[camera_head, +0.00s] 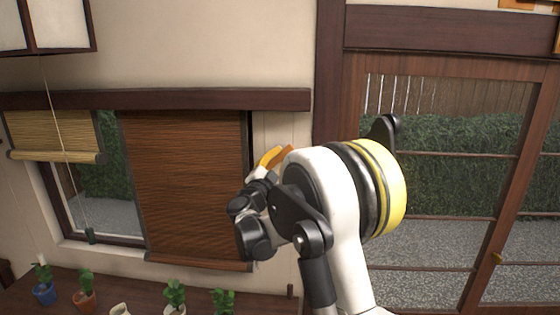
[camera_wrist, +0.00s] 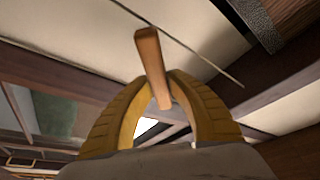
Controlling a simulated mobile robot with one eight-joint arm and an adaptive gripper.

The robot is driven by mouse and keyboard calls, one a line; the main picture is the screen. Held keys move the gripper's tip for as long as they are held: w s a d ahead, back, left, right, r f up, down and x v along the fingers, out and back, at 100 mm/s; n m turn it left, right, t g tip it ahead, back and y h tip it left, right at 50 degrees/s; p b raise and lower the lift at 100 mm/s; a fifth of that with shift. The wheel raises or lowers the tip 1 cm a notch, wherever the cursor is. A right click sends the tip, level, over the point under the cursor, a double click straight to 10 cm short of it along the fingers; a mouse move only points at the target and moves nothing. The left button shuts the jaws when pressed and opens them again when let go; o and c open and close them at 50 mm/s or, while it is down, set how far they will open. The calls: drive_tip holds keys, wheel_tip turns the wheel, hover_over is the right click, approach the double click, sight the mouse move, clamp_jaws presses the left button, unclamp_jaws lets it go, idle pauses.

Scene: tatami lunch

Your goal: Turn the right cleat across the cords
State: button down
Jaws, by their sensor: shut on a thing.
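The right cleat, an orange-brown wooden bar (camera_wrist: 151,60), stands between the yellow fingers of my gripper (camera_wrist: 161,92) in the wrist view. The fingers are shut on its lower part, and its upper end sticks out past the tips. A thin cord (camera_wrist: 190,50) runs slantwise behind the bar; I cannot tell whether they touch. In the head view my gripper (camera_head: 274,156) is at the wall just right of the brown blind. My wrist and arm hide most of the cleat and part of the cords there.
The brown slatted blind (camera_head: 185,180) hangs lowered beside a raised straw blind (camera_head: 55,135). Several potted plants, including one in a blue pot (camera_head: 44,294), stand on the wooden ledge (camera_head: 65,283) below. A glazed sliding door (camera_head: 450,160) is at the right.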

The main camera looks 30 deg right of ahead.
drive_tip(key=m+g, duration=0.1)
drive_tip(key=m, duration=0.1)
drive_tip(key=m+g, duration=0.1)
drive_tip(key=m, duration=0.2)
drive_tip(key=shift+d+f+b, duration=0.1)
drive_tip(key=shift+f+b, duration=0.1)
drive_tip(key=shift+b, duration=0.1)
drive_tip(key=m, duration=0.2)
drive_tip(key=m+g+y, duration=0.1)
drive_tip(key=m, duration=0.1)
drive_tip(key=shift+s+f, duration=0.1)
drive_tip(key=shift+f, duration=0.1)
drive_tip(key=shift+m+g, duration=0.3)
drive_tip(key=c, duration=1.3)
unclamp_jaws()
drive_tip(key=shift+d, duration=0.1)
drive_tip(key=v, duration=1.2)
drive_tip(key=shift+s+r, duration=0.1)
drive_tip(key=shift+r, duration=0.05)
